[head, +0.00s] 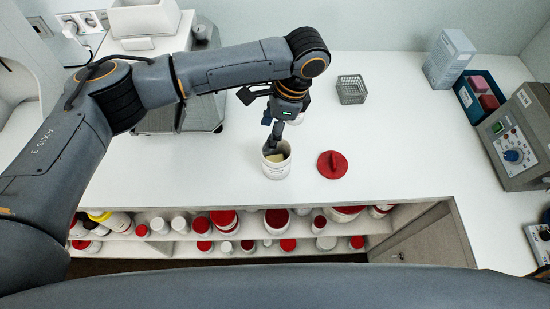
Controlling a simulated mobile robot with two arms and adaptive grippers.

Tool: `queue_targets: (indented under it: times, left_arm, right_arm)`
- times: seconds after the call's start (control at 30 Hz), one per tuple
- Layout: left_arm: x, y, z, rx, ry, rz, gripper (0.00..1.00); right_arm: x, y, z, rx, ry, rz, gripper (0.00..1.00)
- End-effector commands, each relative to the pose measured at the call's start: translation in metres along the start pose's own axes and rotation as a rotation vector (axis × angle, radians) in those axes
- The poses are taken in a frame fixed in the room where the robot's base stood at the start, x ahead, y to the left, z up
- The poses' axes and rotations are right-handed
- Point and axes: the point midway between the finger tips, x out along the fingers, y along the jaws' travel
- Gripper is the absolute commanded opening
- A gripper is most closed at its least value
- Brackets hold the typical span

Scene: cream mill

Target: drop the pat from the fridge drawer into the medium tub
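A white open tub (276,169) stands on the white counter in the middle of the head view. Pale yellow matter (277,157) shows inside its mouth; I cannot tell whether this is the pat or other contents. My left gripper (274,141) points down at the tub, its fingers at the far side of the rim. Its fingers overlap in this view, so I cannot tell whether they are open or shut. A red lid (332,165) with a raised grip lies flat to the right of the tub. My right gripper is not in view.
A grey wire basket (351,89) stands behind, to the right. A blue bin (482,98) with red blocks and a grey instrument with a dial (517,137) stand at the right. Red- and white-lidded containers fill the shelves below the counter. The counter right of the lid is clear.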

Motion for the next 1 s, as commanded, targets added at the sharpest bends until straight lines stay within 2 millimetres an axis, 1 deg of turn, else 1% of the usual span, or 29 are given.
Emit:
queue_targets:
  times: [0.07, 0.17, 0.27, 0.37, 0.6, 0.73, 0.83, 1.0]
  left_arm:
    - [0.0, 0.0, 0.0, 0.0, 0.0, 0.0, 0.59]
    - [-0.001, 0.0, 0.0, 0.0, 0.0, 0.0, 0.59]
    - [-0.007, 0.0, 0.0, 0.0, 0.001, -0.001, 0.59]
    - [-0.022, -0.001, -0.001, 0.0, 0.002, -0.002, 0.59]
    - [-0.074, -0.001, -0.001, 0.0, 0.002, -0.003, 0.59]
    - [-0.098, -0.001, 0.0, 0.0, 0.0, -0.004, 0.59]
    - [-0.11, -0.001, 0.0, 0.0, -0.001, -0.003, 0.59]
    - [-0.119, -0.001, 0.0, 0.0, -0.001, 0.0, 0.59]
  right_arm:
    - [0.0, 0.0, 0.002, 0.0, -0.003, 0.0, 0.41]
    - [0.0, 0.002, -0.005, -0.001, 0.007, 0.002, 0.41]
    - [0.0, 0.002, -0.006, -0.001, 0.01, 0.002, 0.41]
    - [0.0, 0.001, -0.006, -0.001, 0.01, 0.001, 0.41]
    - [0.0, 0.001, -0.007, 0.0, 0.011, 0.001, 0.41]
    - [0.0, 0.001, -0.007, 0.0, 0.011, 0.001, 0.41]
    - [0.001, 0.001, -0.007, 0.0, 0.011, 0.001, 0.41]
    - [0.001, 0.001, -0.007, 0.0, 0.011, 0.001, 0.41]
